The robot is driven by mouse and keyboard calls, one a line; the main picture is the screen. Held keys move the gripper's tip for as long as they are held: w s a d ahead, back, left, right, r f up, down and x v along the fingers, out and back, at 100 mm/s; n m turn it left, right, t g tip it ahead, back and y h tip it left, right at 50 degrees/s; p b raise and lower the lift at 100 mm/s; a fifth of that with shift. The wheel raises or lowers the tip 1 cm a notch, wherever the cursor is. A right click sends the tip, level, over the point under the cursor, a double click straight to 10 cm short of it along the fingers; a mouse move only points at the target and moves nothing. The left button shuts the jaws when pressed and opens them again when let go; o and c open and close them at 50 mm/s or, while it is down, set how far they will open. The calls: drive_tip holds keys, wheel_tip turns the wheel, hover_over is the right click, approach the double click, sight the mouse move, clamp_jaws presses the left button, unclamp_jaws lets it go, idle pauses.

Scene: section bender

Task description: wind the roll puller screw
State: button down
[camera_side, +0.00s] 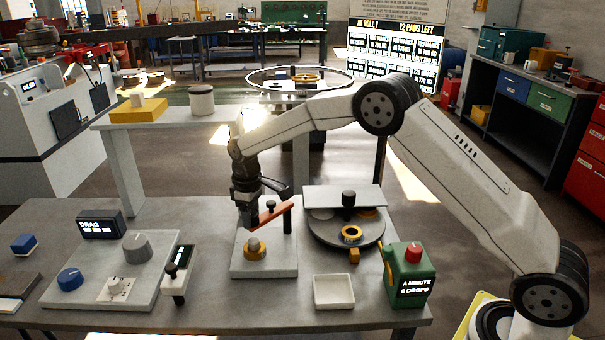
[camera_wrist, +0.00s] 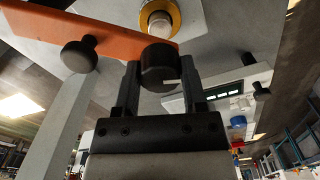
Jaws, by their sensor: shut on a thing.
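My gripper (camera_side: 243,215) points down above a pale base plate (camera_side: 240,268) on the bench, left of the round turntable. In the wrist view my gripper (camera_wrist: 160,78) is shut on a black cylindrical head (camera_wrist: 158,66) with a short white mark. I take it as the head of the puller screw. An orange bar (camera_side: 279,213) with a black knob (camera_wrist: 80,53) reaches out beside the head; how they join is hidden. Below, on the base plate, stands a domed brass-coloured piece (camera_side: 255,249), apparently the brass ring with a pale centre (camera_wrist: 159,14) in the wrist view.
The dark turntable (camera_side: 335,238) with a pale cover stands close to the right. A green can (camera_side: 408,275) and white tray (camera_side: 334,291) stand in front of it. A control panel (camera_side: 112,271) with knobs lies left. A raised white shelf (camera_side: 165,118) stands behind.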

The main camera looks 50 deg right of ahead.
drive_tip(key=n, duration=0.5)
drive_tip(key=shift+n, duration=0.4)
drive_tip(key=n, duration=0.5)
drive_tip(key=shift+n, duration=0.4)
drive_tip(key=shift+c, duration=0.7)
unclamp_jaws()
drive_tip(key=shift+r, duration=0.1)
drive_tip(key=shift+r, duration=3.85)
